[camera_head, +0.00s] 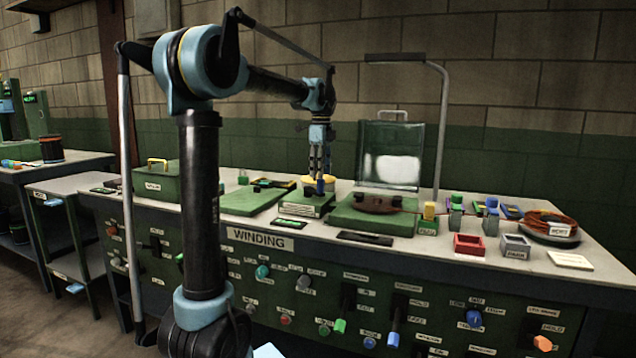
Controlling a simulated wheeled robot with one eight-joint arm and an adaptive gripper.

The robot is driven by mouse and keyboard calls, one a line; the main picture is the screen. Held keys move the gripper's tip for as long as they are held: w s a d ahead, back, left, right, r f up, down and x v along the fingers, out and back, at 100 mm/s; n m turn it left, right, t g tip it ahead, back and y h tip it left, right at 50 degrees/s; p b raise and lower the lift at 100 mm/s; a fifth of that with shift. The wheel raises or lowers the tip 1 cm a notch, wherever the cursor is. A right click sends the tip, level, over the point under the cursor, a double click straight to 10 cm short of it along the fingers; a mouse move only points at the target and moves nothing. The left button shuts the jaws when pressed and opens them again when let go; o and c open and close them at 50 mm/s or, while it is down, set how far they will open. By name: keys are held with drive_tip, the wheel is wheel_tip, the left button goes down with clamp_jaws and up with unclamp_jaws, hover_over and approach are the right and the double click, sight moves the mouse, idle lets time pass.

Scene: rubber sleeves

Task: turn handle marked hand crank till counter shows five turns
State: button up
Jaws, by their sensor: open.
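My gripper (319,172) points straight down over the middle of the winding bench, jaws open. No label reading hand crank is legible, so I cannot say for sure which part is the handle. A small dark panel with green marks (291,223) lies in front of the box. It may be the counter, but its reading is too small to tell.
A raised clear guard (391,150) and a dark disc on a green base (376,203) stand right of the gripper. A lamp post (442,130) rises behind. Red (469,244) and grey (515,246) bins and a copper coil (548,224) are at right. Knobs and levers cover the front panel.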

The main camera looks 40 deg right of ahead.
wheel_tip(320, 180, up, 6)
idle(0.4)
drive_tip(key=shift+w+a, duration=0.1)
drive_tip(key=shift+w, duration=0.05)
idle(1.9)
